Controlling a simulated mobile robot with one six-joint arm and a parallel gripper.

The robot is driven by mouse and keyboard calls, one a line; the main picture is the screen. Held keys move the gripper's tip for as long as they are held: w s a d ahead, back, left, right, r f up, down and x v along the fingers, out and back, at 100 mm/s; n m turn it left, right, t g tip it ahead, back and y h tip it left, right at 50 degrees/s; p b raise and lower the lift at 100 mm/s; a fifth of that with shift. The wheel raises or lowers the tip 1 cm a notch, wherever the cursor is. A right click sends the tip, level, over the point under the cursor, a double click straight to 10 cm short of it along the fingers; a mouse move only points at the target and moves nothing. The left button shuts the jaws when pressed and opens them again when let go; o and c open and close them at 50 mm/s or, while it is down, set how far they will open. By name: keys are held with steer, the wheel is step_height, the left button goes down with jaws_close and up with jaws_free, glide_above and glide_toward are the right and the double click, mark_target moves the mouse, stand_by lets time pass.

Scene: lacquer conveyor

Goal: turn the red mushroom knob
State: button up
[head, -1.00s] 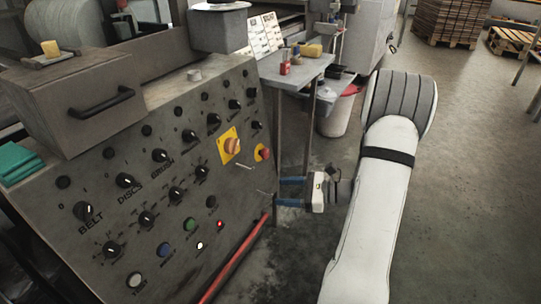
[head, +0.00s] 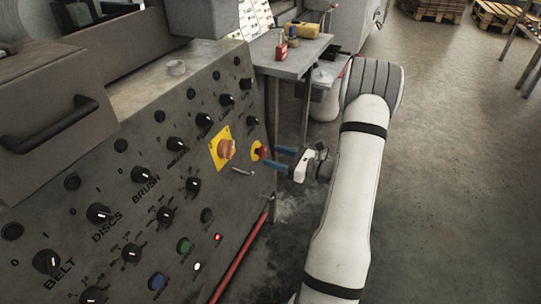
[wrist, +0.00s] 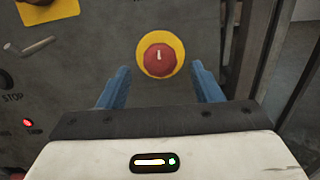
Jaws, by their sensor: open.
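The red mushroom knob (wrist: 159,60) sits on a round yellow plate near the right edge of the grey control panel. In the head view the knob (head: 263,153) is small and close to the fingertips. My gripper (head: 277,157) comes from the right with its blue fingers pointing at the panel. In the wrist view my gripper (wrist: 160,75) is open and empty. The knob lies ahead, between the lines of the two fingers, slightly beyond their tips. I cannot tell the exact gap to it.
An orange knob on a yellow square plate (head: 214,160) is left of the red knob, with a small metal rod (head: 243,171) below. Several black dials cover the panel (head: 230,195). A grey table (head: 290,58) stands behind. Open floor (head: 450,170) lies to the right.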

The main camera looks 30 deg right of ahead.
mark_target(263, 152)
steer(key=shift+b+x, duration=0.3)
steer(key=shift+x, duration=1.1)
steer(key=shift+c, duration=0.5)
